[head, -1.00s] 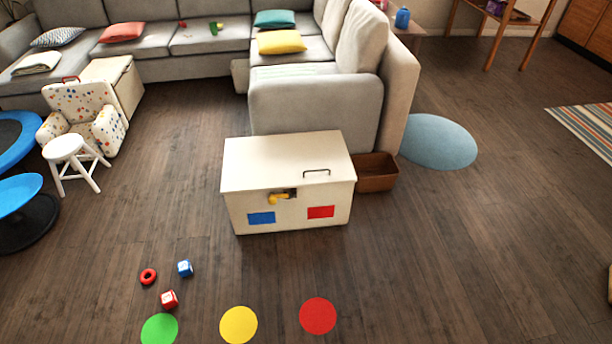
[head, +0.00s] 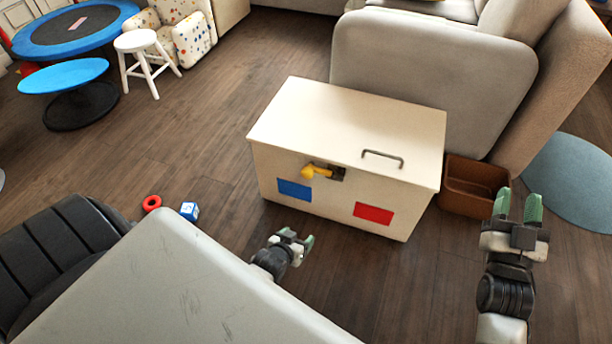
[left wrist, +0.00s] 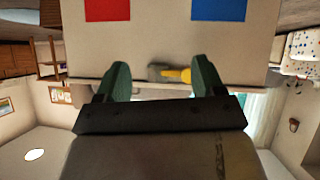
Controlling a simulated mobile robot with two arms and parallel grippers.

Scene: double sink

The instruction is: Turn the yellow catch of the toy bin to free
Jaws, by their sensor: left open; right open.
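The cream toy bin (head: 340,125) stands on the floor with its lid shut. Its yellow catch (head: 314,172) sits on the front face just under the lid and points left in the head view, over a dark latch plate. The catch also shows in the left wrist view (left wrist: 178,75), beyond and between my open fingers. My left gripper (head: 296,241) is open and empty in front of the bin, lower than the catch and apart from it. My right gripper (head: 518,208) is open and empty, right of the bin near the brown box.
A blue patch (head: 294,190) and a red patch (head: 373,213) mark the bin's front. A brown open box (head: 474,187) stands right of it, a grey sofa (head: 430,80) behind. A red ring (head: 152,203) and a blue block (head: 190,211) lie on the floor at left.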

